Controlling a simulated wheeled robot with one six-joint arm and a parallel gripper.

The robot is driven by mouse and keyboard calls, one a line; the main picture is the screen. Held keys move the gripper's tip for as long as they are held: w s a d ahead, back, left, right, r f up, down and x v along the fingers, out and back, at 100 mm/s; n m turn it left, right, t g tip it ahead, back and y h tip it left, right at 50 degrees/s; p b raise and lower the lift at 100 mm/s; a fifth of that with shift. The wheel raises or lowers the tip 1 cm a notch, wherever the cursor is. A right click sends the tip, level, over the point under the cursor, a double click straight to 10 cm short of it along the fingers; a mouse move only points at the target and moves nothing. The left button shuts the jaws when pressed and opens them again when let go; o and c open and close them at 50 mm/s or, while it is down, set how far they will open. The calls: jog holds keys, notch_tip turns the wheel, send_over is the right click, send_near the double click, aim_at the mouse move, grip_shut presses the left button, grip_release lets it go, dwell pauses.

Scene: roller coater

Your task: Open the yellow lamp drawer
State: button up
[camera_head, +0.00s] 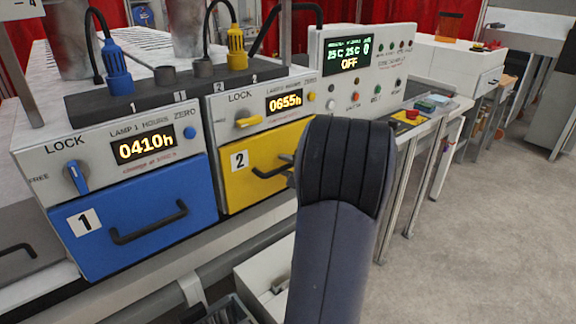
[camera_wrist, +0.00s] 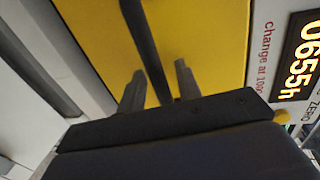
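The yellow lamp drawer (camera_head: 236,188), marked 2, sits under the lamp 2 panel, and its front looks flush with the housing. Its black handle (camera_head: 268,172) is partly hidden behind my arm in the head view. The yellow lock knob (camera_head: 249,121) above lies roughly level, turned away from the LOCK label. In the wrist view, my gripper (camera_wrist: 159,70) is open, with one finger on each side of the dark handle (camera_wrist: 143,40). Gaps show between the fingers and the handle. The yellow front (camera_wrist: 205,35) fills the background.
The blue drawer (camera_head: 140,222), marked 1, is to the left, with its blue knob (camera_head: 76,178) upright. A control box (camera_head: 362,80) stands right of the yellow drawer. Grey floor (camera_head: 480,220) is clear at right.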

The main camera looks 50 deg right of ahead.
jog(key=shift+c, duration=0.3)
grip_shut()
dwell(0.3)
